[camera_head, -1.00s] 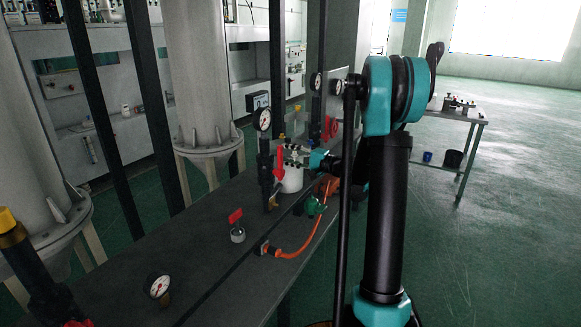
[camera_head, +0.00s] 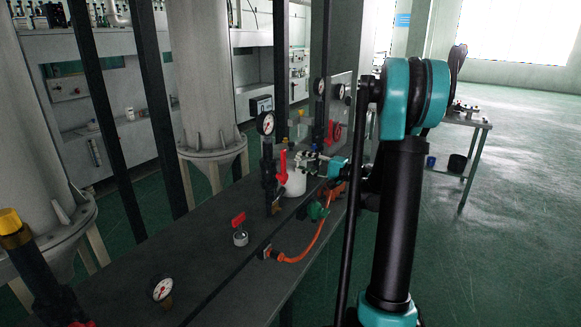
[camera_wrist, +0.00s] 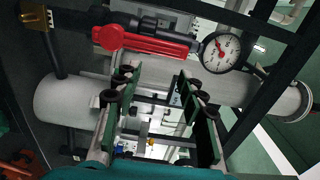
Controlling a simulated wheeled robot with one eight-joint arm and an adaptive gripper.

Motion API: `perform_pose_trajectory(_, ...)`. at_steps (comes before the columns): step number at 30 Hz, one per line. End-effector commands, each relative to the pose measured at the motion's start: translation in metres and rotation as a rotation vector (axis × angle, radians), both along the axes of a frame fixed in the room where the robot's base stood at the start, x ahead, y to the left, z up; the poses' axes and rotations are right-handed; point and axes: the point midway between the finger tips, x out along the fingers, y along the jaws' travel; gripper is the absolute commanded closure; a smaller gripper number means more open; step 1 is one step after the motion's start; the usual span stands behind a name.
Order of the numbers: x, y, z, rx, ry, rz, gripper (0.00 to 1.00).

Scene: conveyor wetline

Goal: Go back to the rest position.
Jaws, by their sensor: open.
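My gripper (camera_wrist: 155,105) is open in the wrist view, its two green-backed fingers apart with no object held between them. A white cylinder (camera_wrist: 65,100) lies behind the fingers in that view, and a red valve handle (camera_wrist: 140,38) and a round gauge (camera_wrist: 222,50) are above them. In the head view my gripper (camera_head: 312,161) is small and partly hidden, over the grey bench near the white container (camera_head: 296,184) and the red handle (camera_head: 283,166). Whether it touches them cannot be told. My arm stands in front at the right.
The grey bench (camera_head: 205,262) carries an upright gauge (camera_head: 266,124), a small red-handled valve (camera_head: 239,230), a low gauge (camera_head: 161,290) and an orange hose (camera_head: 310,250). Dark posts and large grey columns (camera_head: 205,80) stand at the left. Green floor (camera_head: 520,220) is open at the right.

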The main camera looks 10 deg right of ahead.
Motion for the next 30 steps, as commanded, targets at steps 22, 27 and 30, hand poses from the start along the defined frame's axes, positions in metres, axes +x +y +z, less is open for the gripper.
perform_pose_trajectory(22,-0.242,0.03,-0.14,-1.045,0.195,0.161,0.59)
perform_pose_trajectory(27,-0.298,-0.003,-0.168,-1.308,0.203,0.187,0.59)
perform_pose_trajectory(30,-0.321,-0.022,-0.178,-1.425,0.203,0.197,0.59)
